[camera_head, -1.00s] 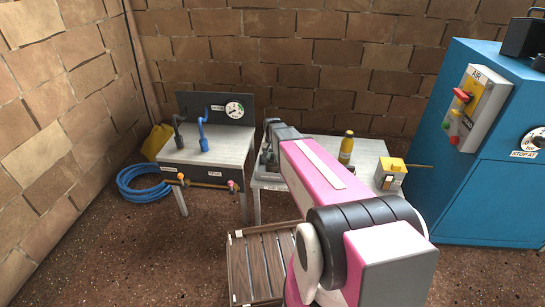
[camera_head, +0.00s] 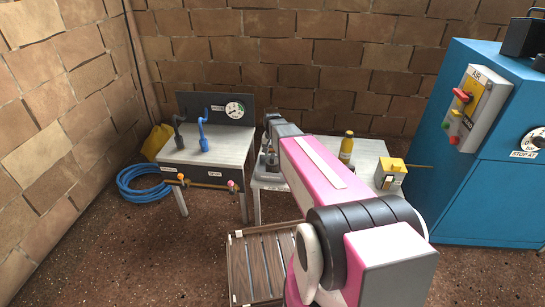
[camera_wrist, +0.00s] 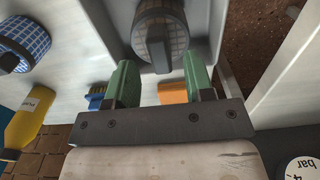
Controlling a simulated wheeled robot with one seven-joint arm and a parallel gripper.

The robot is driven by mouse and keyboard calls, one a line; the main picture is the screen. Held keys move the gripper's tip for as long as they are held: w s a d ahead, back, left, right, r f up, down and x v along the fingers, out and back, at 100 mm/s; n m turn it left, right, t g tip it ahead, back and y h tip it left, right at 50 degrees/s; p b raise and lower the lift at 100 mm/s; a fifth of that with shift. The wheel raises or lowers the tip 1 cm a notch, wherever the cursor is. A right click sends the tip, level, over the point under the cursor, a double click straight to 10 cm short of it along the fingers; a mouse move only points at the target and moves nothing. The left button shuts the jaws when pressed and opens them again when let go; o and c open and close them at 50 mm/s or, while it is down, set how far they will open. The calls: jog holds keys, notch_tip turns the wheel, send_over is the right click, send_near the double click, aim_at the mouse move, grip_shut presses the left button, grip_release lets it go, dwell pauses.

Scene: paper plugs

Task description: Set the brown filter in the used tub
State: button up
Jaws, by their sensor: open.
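In the wrist view, a round brown-grey meshed filter (camera_wrist: 174,27) with a dark handle across it is at the top centre, over a pale grey surface. My gripper (camera_wrist: 159,62) is open, with its green fingers apart at the left and right of the lower part of this filter. I cannot tell whether they touch it. A similar blue meshed filter (camera_wrist: 22,42) with a dark handle is at the upper left. In the head view my arm covers the gripper and most of what lies under it. I cannot make out which thing is the used tub.
A yellow bottle (camera_head: 346,148) and a yellow box (camera_head: 390,173) stand on the pale table (camera_head: 366,152). A bench (camera_head: 226,150) with pipes and a gauge is to its left, a blue cabinet (camera_head: 470,190) to its right. A slatted wooden crate (camera_head: 256,265) lies on the floor.

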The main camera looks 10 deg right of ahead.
notch_tip(320, 180, up, 10)
jog(key=f, duration=0.1)
jog(key=s+f+n, duration=0.3)
jog(key=s, duration=1.8)
jog(key=shift+s+f+n, duration=0.15)
jog(key=shift+n, duration=0.15)
